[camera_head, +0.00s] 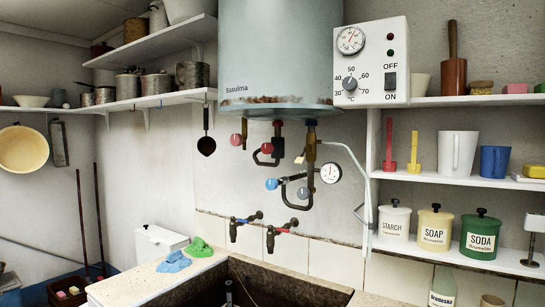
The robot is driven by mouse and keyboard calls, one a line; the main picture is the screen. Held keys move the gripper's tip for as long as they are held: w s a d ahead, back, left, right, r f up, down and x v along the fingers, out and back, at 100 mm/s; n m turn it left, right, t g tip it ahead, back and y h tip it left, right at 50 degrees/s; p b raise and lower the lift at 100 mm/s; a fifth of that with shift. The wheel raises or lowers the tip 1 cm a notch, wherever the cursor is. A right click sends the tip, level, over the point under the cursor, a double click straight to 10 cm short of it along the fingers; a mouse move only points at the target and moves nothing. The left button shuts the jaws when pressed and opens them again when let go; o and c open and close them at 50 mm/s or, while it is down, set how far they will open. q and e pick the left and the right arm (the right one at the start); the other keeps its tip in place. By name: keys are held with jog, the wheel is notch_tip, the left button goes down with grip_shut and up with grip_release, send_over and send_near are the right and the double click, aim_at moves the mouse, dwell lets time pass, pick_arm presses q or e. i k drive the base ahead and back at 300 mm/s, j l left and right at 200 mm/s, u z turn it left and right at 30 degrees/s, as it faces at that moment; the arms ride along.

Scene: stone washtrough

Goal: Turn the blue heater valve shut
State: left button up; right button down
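The heater valve with a round light-blue knob (271,184) sits on dark pipework below the boiler. It is left of a grey knob (302,193) and a round pressure gauge (331,173). How far the valve is turned cannot be read at this size. The grey-blue heater (280,50), marked "Basulma", hangs above, with rust along its lower rim. Neither of my grippers shows in the head view.
Two red knobs (267,148) sit higher on the pipes. Two wall taps (270,233) stick out above the stone trough (290,285). Blue and green cloths (173,262) lie on its rim. A control box (371,62) and loaded shelves (450,181) stand right. A pale hose (366,190) hangs beside the gauge.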

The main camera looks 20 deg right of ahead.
aim_at(271, 184)
jog(key=z, duration=1.4)
jog(key=i+j+z, duration=0.1)
jog(key=j+z, duration=0.25)
jog(key=i+j+z, duration=0.1)
jog(key=j+z, duration=0.25)
jog(key=i+j, duration=0.1)
jog(key=j, duration=1.15)
jog(key=i, duration=0.05)
